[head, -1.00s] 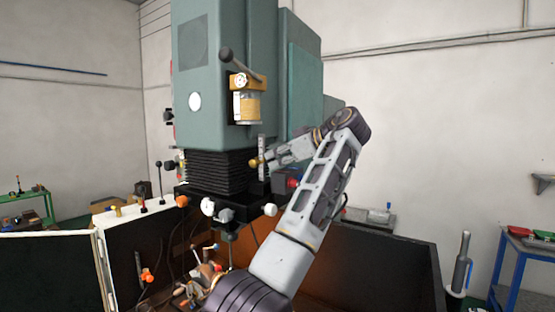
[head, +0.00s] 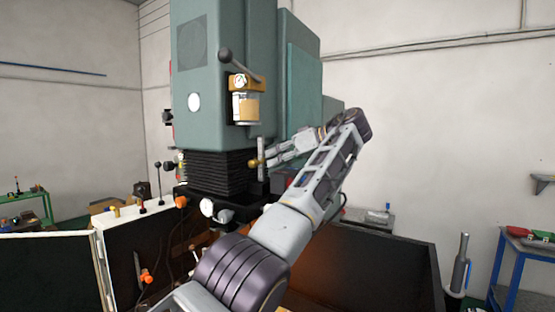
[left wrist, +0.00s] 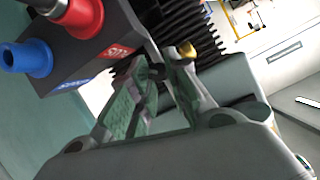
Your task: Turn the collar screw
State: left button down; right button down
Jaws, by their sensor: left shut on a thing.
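My left gripper (head: 270,160) reaches in from the right side of the machine's column, beside the black bellows. In the left wrist view its fingertips (left wrist: 158,74) are closed together on a small dark piece, which I take to be the collar screw; the fingers hide most of it. A brass knob (head: 255,163) sits just left of the fingertips. It also shows just beyond them in the left wrist view (left wrist: 187,50). My right gripper is not in view.
A dark box with a red knob (left wrist: 85,14) and a blue knob (left wrist: 30,55) stands close beside my left fingers. Black bellows (head: 216,172) and a vertical scale (head: 261,150) are near. A lubricator (head: 246,105) hangs above. Dark tray walls (head: 385,265) lie below.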

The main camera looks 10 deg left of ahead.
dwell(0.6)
pick_arm(q)
jog(key=c, duration=1.3)
grip_release()
jog(key=shift+c, duration=0.2)
jog(key=shift+s+n+t, duration=0.15)
jog(key=shift+n+t, duration=0.55)
jog(key=shift+n, duration=0.2)
jog(key=shift+s+n+t+h, duration=0.1)
jog(key=shift+n+t+h, duration=0.2)
jog(key=shift+n+t, duration=0.4)
jog(key=shift+a+n+t, duration=0.1)
jog(key=shift+n+t, duration=0.2)
jog(key=shift+n, duration=0.3)
